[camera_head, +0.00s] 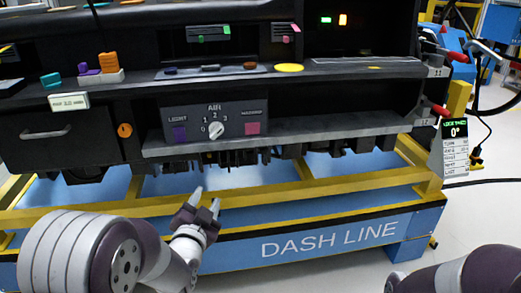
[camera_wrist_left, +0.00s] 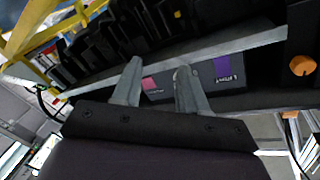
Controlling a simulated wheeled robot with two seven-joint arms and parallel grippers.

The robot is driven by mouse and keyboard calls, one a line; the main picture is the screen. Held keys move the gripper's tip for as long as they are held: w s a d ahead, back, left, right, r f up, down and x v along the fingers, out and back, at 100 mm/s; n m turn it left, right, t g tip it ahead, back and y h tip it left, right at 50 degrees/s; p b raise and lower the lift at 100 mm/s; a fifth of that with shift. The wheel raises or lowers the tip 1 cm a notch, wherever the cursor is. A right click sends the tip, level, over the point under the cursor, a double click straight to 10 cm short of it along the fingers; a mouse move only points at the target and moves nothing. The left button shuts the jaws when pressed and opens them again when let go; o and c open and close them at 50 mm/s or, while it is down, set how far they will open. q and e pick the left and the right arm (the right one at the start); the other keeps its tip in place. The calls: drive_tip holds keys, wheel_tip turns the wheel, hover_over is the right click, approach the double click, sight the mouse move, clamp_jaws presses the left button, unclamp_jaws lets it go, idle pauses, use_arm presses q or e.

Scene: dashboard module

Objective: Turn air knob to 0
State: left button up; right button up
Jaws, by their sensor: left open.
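The white air knob (camera_head: 216,130) sits on a dark control panel (camera_head: 241,110) under the word AIR, with the marks 0, 1, 2 and 3 around it. Its exact pointing is too small to tell surely. My left gripper (camera_head: 205,197) is open and empty, below and in front of the panel, apart from the knob. In the left wrist view the two fingers (camera_wrist_left: 158,67) stand spread before the panel (camera_wrist_left: 200,80); the knob is not seen there and may be behind a finger. My right gripper is not in view; only part of the right arm shows at lower right.
On the panel are a purple light button (camera_head: 179,134) and a pink warning button (camera_head: 252,128). A grey shelf edge (camera_head: 290,136) runs just below it. A yellow frame rail (camera_head: 270,195) crosses below. An orange knob (camera_head: 124,130) is at left.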

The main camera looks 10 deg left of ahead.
sight(216, 135)
use_arm(q)
wheel_tip(216, 135, up, 7)
drive_tip(key=m+t, duration=0.2)
drive_tip(key=t, duration=0.1)
drive_tip(key=x, duration=0.3)
drive_tip(key=b+x, duration=0.1)
drive_tip(key=x, duration=0.3)
drive_tip(key=b+x, duration=0.1)
drive_tip(key=x, duration=0.3)
drive_tip(key=shift+d, duration=0.25)
drive_tip(key=shift+x, duration=0.8)
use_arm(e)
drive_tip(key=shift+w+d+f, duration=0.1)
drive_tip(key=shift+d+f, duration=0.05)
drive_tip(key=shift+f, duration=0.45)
use_arm(q)
drive_tip(key=shift+r, duration=0.2)
clamp_jaws()
